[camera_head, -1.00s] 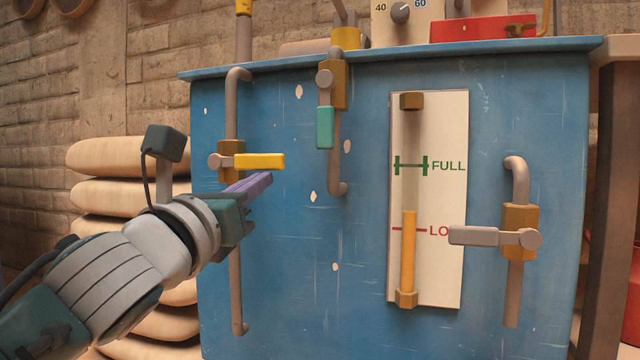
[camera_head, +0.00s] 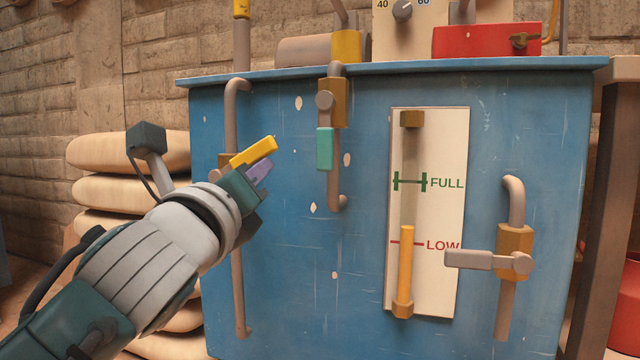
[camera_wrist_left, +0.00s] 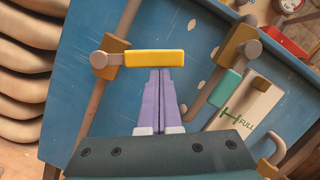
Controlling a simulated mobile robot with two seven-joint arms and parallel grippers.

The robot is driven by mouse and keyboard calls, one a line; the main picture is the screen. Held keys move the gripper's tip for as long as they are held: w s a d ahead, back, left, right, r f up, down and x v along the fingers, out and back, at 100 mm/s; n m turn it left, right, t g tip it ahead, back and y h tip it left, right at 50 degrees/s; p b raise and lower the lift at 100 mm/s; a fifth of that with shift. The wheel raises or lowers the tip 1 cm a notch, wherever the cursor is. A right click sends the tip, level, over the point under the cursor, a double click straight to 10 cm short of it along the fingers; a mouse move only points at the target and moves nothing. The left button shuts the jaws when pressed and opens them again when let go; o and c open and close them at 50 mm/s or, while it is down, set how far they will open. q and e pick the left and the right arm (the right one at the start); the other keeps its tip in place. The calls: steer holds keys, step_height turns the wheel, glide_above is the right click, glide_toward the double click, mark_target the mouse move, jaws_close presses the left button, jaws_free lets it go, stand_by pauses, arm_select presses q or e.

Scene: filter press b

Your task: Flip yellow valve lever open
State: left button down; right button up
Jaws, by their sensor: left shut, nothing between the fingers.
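The yellow valve lever (camera_head: 254,151) sits on the left pipe of the blue panel and tilts up to the right. In the left wrist view the yellow lever (camera_wrist_left: 154,58) lies across the tips of my purple fingers. My left gripper (camera_head: 262,168) is shut and empty, just under the lever; its fingertips (camera_wrist_left: 159,72) appear to touch the lever's lower edge. The valve body (camera_wrist_left: 113,55) and grey pivot (camera_wrist_left: 99,60) show in the wrist view; my gripper partly hides them in the head view. My right gripper is not in view.
A teal lever (camera_head: 325,149) hangs down on the middle pipe. A gauge board (camera_head: 446,140) with a yellow column stands right of it. A grey lever (camera_head: 470,259) points left on the right pipe. Stacked sacks (camera_head: 95,188) lie at the left.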

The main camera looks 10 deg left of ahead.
arm_select(q)
steer(key=a+r+n+g+y+p, duration=0.2)
steer(key=a+r+n+p, duration=0.3)
steer(key=n+p, duration=0.8)
steer(key=shift+w+r+g+p, duration=0.2)
steer(key=shift+r+g+p, duration=0.2)
steer(key=shift+r+p, duration=0.35)
steer(key=shift+a+f, duration=0.1)
steer(key=shift+f, duration=0.05)
